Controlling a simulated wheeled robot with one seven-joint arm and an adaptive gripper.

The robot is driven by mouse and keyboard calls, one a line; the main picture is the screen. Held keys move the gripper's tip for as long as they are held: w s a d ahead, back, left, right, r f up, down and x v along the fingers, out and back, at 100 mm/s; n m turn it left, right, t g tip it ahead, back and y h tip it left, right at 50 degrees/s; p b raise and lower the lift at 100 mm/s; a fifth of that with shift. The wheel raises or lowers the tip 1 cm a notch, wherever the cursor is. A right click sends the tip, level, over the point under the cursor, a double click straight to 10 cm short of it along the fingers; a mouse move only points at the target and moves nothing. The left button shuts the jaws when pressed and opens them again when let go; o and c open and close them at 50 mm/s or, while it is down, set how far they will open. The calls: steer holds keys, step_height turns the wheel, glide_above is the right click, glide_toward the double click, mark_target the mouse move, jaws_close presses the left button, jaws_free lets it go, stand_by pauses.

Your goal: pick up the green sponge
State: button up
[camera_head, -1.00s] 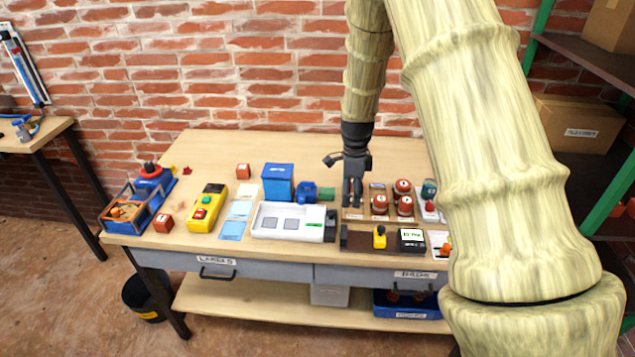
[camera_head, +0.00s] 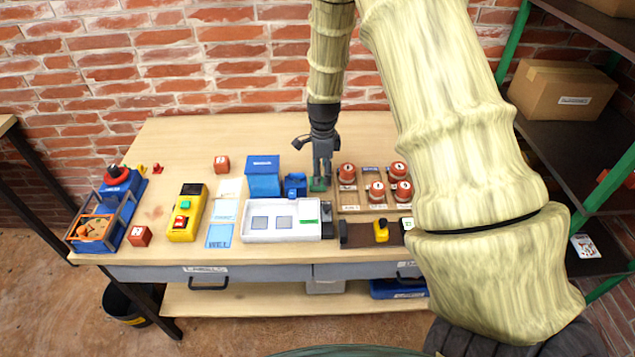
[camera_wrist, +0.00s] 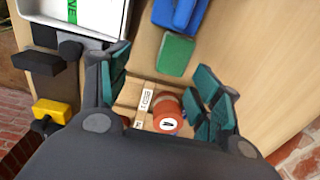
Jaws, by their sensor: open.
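The green sponge (camera_head: 318,184) lies on the workbench (camera_head: 170,150), just right of a small blue device and left of the wooden weight rack. In the wrist view the sponge (camera_wrist: 175,54) is a green block, flat on the wood below a blue object. My gripper (camera_head: 322,170) points down over the sponge in the head view and partly covers it. In the wrist view my gripper (camera_wrist: 164,90) is open, with teal-padded fingers spread on both sides and nothing between them. The sponge shows beyond the gap between the fingertips.
A wooden rack (camera_head: 350,201) with several red-brown weights (camera_head: 377,190) stands right of the sponge. A blue box (camera_head: 263,178) and small blue device (camera_head: 295,185) are to its left. A white tray (camera_head: 265,237) lies in front. The bench behind is clear.

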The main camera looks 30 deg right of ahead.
steer(key=shift+d, duration=0.1)
steer(key=w+f, duration=0.1)
steer(key=f, duration=0.1)
steer(key=w+f+p, duration=0.2)
steer(key=f, duration=0.1)
steer(key=shift+d+f, duration=0.1)
steer(key=shift+f, duration=0.2)
steer(key=shift+s+f, duration=0.15)
steer(key=shift+s, duration=0.55)
steer(key=shift+w+f, duration=0.6)
steer(key=shift+c, duration=0.4)
steer(key=shift+s+r, duration=0.3)
steer(key=c, duration=0.7)
steer(key=shift+c, duration=1.2)
